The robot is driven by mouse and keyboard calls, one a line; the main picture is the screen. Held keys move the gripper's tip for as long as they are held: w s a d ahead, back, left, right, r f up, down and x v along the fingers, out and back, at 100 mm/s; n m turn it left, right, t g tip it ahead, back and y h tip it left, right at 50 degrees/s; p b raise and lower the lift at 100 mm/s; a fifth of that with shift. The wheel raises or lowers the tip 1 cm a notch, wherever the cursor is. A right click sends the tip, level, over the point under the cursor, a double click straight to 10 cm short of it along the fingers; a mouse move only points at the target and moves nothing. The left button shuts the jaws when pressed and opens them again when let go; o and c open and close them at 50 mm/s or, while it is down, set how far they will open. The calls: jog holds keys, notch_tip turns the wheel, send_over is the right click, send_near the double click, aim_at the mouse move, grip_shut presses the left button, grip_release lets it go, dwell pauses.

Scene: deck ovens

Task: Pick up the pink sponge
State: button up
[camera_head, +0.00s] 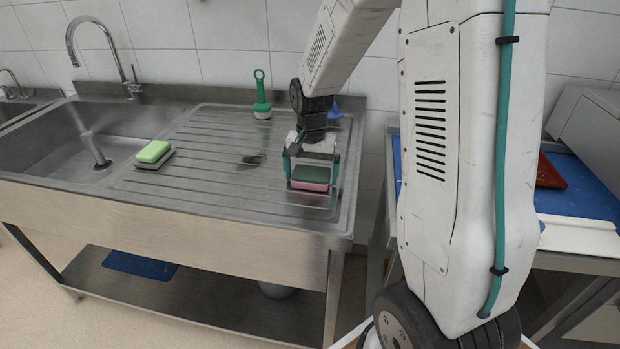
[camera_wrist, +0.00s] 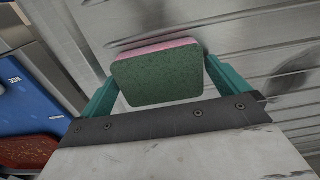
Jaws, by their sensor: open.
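The pink sponge (camera_head: 311,177) has a dark green scouring side on top and lies on the ridged drainboard of the steel sink. My gripper (camera_head: 311,178) is over it, pointing down, with its two teal fingers on either side of the sponge. In the wrist view the sponge (camera_wrist: 158,75) shows its green face and a pink edge between the open fingers (camera_wrist: 160,80). A narrow gap shows beside the fingers, and I cannot tell whether either one touches the sponge.
A light green sponge (camera_head: 153,151) lies on the drainboard to the left, beside the sink basin (camera_head: 70,135). A green brush (camera_head: 261,95) stands behind, and a blue item (camera_head: 335,108) is behind my gripper. A blue surface with a red tray (camera_head: 548,172) is at right.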

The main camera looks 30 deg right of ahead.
aim_at(312, 174)
jog(key=c, duration=0.9)
jog(key=shift+o, duration=0.2)
jog(key=shift+r, duration=0.15)
jog(key=shift+r, duration=0.3)
jog(key=r, duration=0.3)
jog(key=shift+s, duration=0.25)
jog(key=s+a, duration=0.1)
jog(key=s, duration=0.4)
jog(key=s+a, duration=0.1)
jog(key=s, duration=0.4)
jog(key=s+a+r, duration=0.1)
jog(key=s, duration=0.4)
jog(key=shift+s+a, duration=0.1)
jog(key=shift+o, duration=0.7)
